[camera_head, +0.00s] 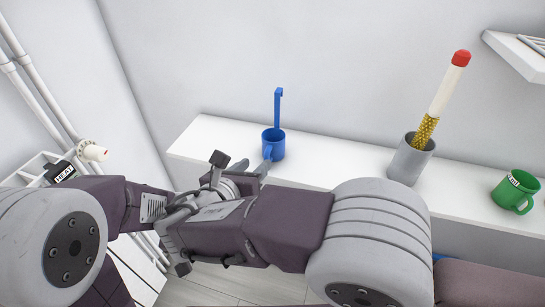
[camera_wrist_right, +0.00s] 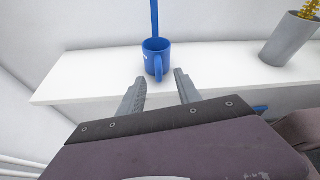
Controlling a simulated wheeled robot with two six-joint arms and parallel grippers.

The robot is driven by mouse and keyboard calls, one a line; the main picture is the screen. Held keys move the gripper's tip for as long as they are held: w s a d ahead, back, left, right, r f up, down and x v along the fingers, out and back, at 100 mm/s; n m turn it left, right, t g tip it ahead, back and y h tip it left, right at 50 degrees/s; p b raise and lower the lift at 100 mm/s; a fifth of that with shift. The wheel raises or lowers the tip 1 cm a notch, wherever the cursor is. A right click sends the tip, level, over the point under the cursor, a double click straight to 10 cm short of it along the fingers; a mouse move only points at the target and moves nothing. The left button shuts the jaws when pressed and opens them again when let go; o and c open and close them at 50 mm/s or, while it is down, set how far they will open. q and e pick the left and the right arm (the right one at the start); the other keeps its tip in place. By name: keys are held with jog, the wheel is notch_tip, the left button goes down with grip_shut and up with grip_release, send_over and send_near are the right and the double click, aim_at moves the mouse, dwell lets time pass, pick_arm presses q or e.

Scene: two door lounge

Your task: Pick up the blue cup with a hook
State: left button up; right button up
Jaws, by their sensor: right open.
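The blue cup (camera_head: 275,144) stands upright on the white shelf. A tall blue stick with a hooked top (camera_head: 278,108) rises out of it. In the right wrist view the cup (camera_wrist_right: 155,46) is just ahead of my fingers, its handle facing me in line with the gap between them. My right gripper (camera_head: 252,168) is open and empty at the shelf's front edge, in front of and slightly left of the cup in the head view. Its two grey fingers (camera_wrist_right: 159,78) show apart in the wrist view. They appear clear of the cup. My left gripper is not visible.
The white shelf (camera_head: 325,165) runs along the wall. A grey holder (camera_head: 408,161) with a red-tipped white and gold stick and a green mug (camera_head: 514,191) stand to the right. A small wall shelf (camera_head: 518,52) is at upper right. White pipes (camera_head: 38,80) and a valve (camera_head: 93,151) are left.

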aim_at(265, 153)
jog(key=b+x, duration=0.1)
jog(key=x, duration=0.2)
jog(key=shift+w+d+f, duration=0.1)
jog(key=b+x, duration=0.1)
jog(key=x, duration=0.5)
jog(key=shift+w, duration=0.15)
jog(key=shift+r, duration=0.25)
jog(key=shift+c, duration=0.6)
grip_shut()
